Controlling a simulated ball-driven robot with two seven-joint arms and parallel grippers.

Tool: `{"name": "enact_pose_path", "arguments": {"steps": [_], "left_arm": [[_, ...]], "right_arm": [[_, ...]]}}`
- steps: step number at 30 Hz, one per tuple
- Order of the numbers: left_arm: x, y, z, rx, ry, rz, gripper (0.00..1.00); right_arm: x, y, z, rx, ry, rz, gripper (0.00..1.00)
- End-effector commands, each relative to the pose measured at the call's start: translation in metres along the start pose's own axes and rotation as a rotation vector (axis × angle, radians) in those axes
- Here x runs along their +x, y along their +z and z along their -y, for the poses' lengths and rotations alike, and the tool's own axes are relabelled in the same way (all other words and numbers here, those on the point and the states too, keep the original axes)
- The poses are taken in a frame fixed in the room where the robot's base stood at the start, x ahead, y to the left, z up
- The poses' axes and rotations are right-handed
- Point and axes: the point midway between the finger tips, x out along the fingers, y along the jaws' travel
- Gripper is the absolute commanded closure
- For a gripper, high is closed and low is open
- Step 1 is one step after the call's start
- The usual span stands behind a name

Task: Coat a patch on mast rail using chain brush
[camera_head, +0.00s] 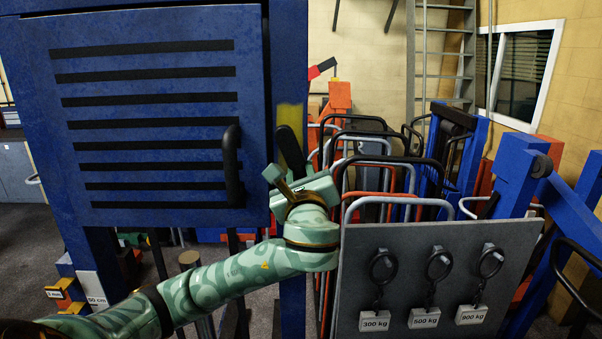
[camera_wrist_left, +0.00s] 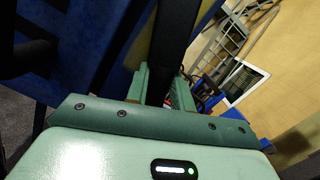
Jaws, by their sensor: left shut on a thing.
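The blue mast rail (camera_head: 291,50) stands upright just right of the louvred blue panel. A dull yellow patch (camera_head: 291,115) shows on its face. My left gripper (camera_head: 296,182) is in front of the rail, below the patch, and shut on a dark chain brush (camera_head: 290,150). The brush points up, slightly tilted, with its upper end at the patch's lower edge; I cannot tell whether it touches the rail. In the left wrist view the dark brush (camera_wrist_left: 176,40) rises between the fingers of the gripper (camera_wrist_left: 160,88). My right gripper is out of view.
The louvred blue panel (camera_head: 150,110) with a dark handle (camera_head: 231,165) is close on the left. A grey board (camera_head: 400,285) with hooks and weight tags stands at lower right. Several tubular trolley frames (camera_head: 385,160) crowd behind it. A ladder (camera_head: 442,55) leans at the back wall.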

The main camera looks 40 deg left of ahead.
Motion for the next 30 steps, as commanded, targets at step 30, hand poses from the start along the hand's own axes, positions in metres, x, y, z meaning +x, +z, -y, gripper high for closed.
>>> {"name": "enact_pose_path", "arguments": {"steps": [30], "left_arm": [[-0.006,-0.051,-0.021,0.000,0.001,-0.001,0.95]], "right_arm": [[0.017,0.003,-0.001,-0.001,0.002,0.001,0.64]]}}
